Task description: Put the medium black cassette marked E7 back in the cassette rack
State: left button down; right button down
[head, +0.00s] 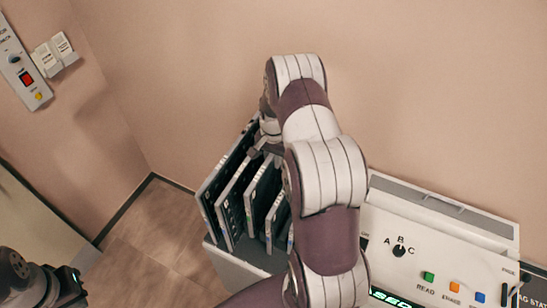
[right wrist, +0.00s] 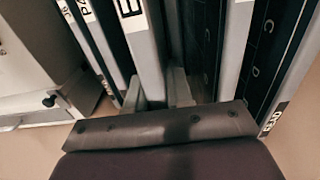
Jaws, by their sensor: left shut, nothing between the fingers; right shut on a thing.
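In the head view several dark cassettes with pale edges (head: 232,200) stand upright side by side on a grey stand (head: 243,265). The rack around them is hard to tell apart from them. My right gripper (head: 264,148) is over the row, its fingers pointing down. In the right wrist view it is shut on the pale edge of a black cassette (right wrist: 145,55), between other upright cassettes. The label on it (right wrist: 130,9) shows an "E"; the rest is cut off. How deep it sits is hidden. My left gripper (head: 76,280) is shut and empty at the lower left.
A console (head: 430,250) with a dial, coloured buttons and a green display stands to the right of the row, partly behind my right arm. The wall is close behind. A switch panel (head: 22,68) hangs at the upper left. Open floor (head: 150,235) lies left of the stand.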

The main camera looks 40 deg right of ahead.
aim_at(274, 174)
jog(key=shift+f+b, duration=2.75)
jog(key=shift+f, duration=0.95)
jog(key=c, duration=1.1)
grip_release()
jog(key=shift+o, duration=0.8)
jog(key=shift+s, duration=0.1)
notch_tip(274, 174, up, 13)
jog(key=b, duration=0.4)
jog(key=shift+f, duration=0.2)
